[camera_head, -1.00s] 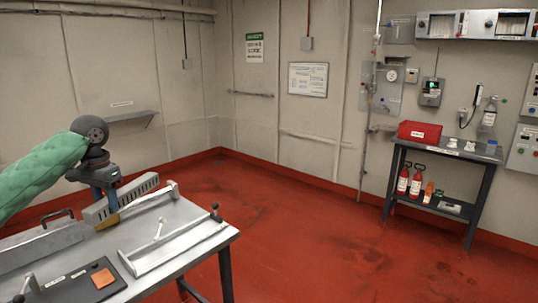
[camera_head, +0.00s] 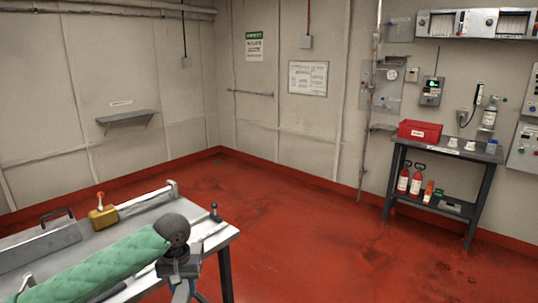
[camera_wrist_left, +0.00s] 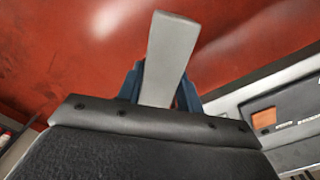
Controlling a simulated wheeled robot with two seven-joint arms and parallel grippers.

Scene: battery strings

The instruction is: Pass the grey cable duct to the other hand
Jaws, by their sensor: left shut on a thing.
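The grey cable duct (camera_wrist_left: 170,58) shows in the left wrist view as a plain pale grey bar, seen nearly end-on. My left gripper (camera_wrist_left: 163,88) is shut on it, with a blue finger on each side. In the head view my left gripper (camera_head: 185,288) is at the bottom edge, by the table's near right corner, at the end of the green-sleeved arm. The duct does not show in the head view, apparently below the frame. My right gripper is not in view.
The metal table (camera_head: 218,240) carries a grey toolbox-like case (camera_head: 40,246), a yellow block with an orange-tipped stem (camera_head: 103,216) and a rail frame with handles. An orange note (camera_wrist_left: 264,118) shows in the wrist view. The red floor (camera_head: 300,220) right of the table is clear.

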